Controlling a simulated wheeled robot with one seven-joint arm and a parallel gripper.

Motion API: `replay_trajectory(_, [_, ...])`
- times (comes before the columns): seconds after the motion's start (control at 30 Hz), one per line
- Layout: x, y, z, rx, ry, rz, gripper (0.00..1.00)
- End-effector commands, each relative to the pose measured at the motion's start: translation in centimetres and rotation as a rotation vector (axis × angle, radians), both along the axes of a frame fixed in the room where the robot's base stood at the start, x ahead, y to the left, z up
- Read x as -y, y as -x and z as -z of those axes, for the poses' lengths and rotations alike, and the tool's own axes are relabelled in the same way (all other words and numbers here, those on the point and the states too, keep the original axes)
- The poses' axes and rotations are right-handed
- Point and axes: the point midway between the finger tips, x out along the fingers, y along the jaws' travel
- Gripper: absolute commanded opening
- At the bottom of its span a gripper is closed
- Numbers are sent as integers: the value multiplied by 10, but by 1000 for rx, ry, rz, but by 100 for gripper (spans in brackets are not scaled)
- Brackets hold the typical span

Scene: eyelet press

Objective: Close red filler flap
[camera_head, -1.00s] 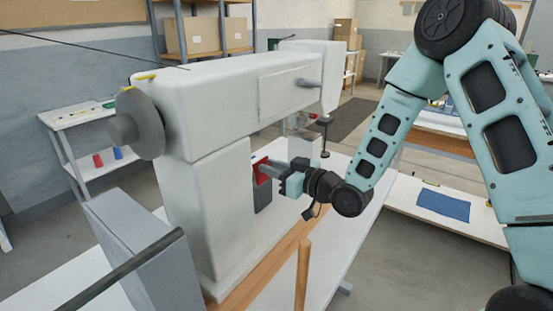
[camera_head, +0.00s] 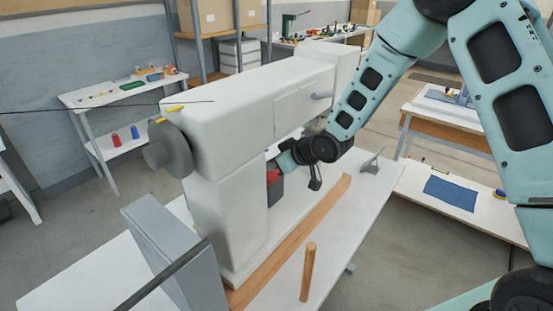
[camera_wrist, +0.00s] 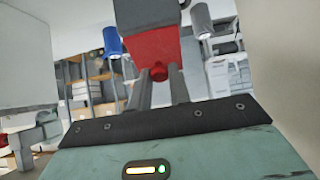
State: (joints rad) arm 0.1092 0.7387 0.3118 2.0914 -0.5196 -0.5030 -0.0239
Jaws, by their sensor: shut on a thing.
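The white press (camera_head: 225,170) stands on the bench, with a dark grey filler box (camera_head: 276,192) on its side. The red flap (camera_head: 272,176) shows as a small patch at the top of that box, partly covered by my gripper (camera_head: 279,168). In the wrist view the red flap (camera_wrist: 150,48) is straight ahead, and its small red knob (camera_wrist: 159,72) sits between the fingertips of my gripper (camera_wrist: 160,78). My gripper is shut on the knob. I cannot tell whether the flap lies fully flat on the box.
A wooden peg (camera_head: 308,272) stands at the front of the white bench, beside a long wooden strip (camera_head: 290,246). A grey box (camera_head: 175,250) stands at the left. The press's overhanging arm (camera_head: 265,95) is above my gripper.

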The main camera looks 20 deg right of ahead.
Motion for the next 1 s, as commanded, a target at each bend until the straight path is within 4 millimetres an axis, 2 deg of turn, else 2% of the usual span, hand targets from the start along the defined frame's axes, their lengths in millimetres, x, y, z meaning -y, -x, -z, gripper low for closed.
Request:
replay_trajectory(0.47, [0, -1, 1, -11, 9, 1, 0])
replay_trajectory(0.5, [0, -1, 1, -11, 8, 0, 28])
replay_trajectory(0.57, [0, -1, 1, -11, 8, 0, 41])
replay_trajectory(0.87, [0, 0, 0, -10, 8, -1, 41])
replay_trajectory(1.0, [6, 6, -7, -9, 9, 1, 41])
